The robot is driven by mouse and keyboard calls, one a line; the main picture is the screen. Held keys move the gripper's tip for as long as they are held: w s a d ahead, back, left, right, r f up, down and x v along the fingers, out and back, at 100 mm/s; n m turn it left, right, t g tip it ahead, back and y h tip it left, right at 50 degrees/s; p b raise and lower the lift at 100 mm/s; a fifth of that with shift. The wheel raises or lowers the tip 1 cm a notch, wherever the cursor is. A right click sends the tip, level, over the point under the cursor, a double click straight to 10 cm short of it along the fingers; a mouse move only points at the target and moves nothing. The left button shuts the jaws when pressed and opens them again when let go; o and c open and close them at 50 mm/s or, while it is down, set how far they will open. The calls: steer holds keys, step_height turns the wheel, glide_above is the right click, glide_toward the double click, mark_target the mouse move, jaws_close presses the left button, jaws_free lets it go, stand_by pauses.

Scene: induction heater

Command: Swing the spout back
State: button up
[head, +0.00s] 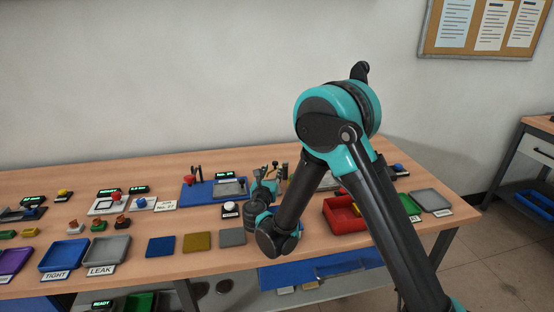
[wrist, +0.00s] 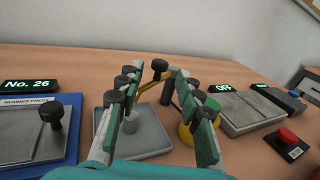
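A small spout fixture (wrist: 158,67) shows in the wrist view as a short brass-coloured arm with a dark knob, beside a dark upright post (wrist: 168,90). It lies straight ahead between my fingertips, above the far edge of a grey square tray (wrist: 150,138). In the head view a small brass-and-dark fixture (head: 275,165) shows just beyond my gripper (head: 264,188). In the wrist view my gripper (wrist: 154,76) is open, its green-padded fingers apart and nothing clearly held. I cannot tell whether a fingertip touches the spout. The right finger partly hides a yellow part (wrist: 186,132).
At left in the wrist view stands a number press (wrist: 30,130) with a dark knob. At right are a grey device (wrist: 240,112) marked OFF and a red button (wrist: 288,136). A red bin (head: 340,215) stands right of my gripper in the head view.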

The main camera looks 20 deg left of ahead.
steer(key=w+a, duration=0.1)
steer(key=w, duration=0.8)
steer(key=shift+w+a, duration=0.25)
steer(key=shift+w, duration=0.1)
jaws_close()
